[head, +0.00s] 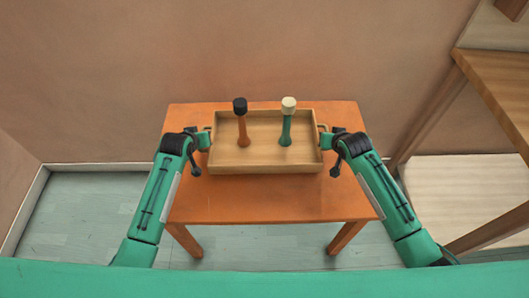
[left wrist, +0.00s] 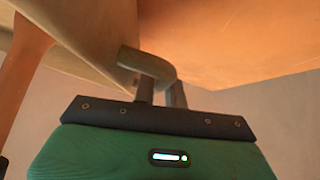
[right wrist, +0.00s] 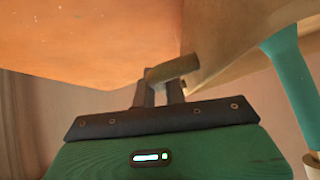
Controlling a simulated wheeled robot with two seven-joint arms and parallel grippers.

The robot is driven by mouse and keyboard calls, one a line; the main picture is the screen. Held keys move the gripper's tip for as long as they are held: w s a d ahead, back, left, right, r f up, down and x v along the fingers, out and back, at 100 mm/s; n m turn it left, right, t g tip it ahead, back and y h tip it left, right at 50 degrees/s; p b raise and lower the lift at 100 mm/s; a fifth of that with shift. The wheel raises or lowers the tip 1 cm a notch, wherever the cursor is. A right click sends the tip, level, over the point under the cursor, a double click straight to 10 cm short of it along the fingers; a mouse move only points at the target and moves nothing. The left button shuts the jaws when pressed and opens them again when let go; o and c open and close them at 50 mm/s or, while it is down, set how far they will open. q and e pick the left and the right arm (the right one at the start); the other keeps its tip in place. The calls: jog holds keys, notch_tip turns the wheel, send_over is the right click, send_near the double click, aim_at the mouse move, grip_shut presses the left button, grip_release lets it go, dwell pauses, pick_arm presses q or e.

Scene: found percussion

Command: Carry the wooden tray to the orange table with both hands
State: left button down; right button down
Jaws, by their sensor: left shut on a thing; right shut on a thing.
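The wooden tray (head: 262,162) is level over the rear half of the orange table (head: 270,200). I cannot tell whether its base touches the tabletop. Two mallets stand upright in it: an orange one with a black head (head: 242,125) and a teal one with a cream head (head: 287,125). My left gripper (head: 207,138) is shut on the tray's left handle, seen in the left wrist view (left wrist: 150,64). My right gripper (head: 326,138) is shut on the right handle, seen in the right wrist view (right wrist: 174,68).
The front of the orange table is bare. A wall (head: 300,50) stands close behind it. A wooden shelf or table (head: 490,75) is at the right, with a pale slab (head: 465,190) below it. Blue-grey floor (head: 75,215) is open at the left.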

aim_at(323, 152)
pick_arm(q)
jog(key=shift+f, duration=0.2)
pick_arm(e)
jog(key=shift+f, duration=0.2)
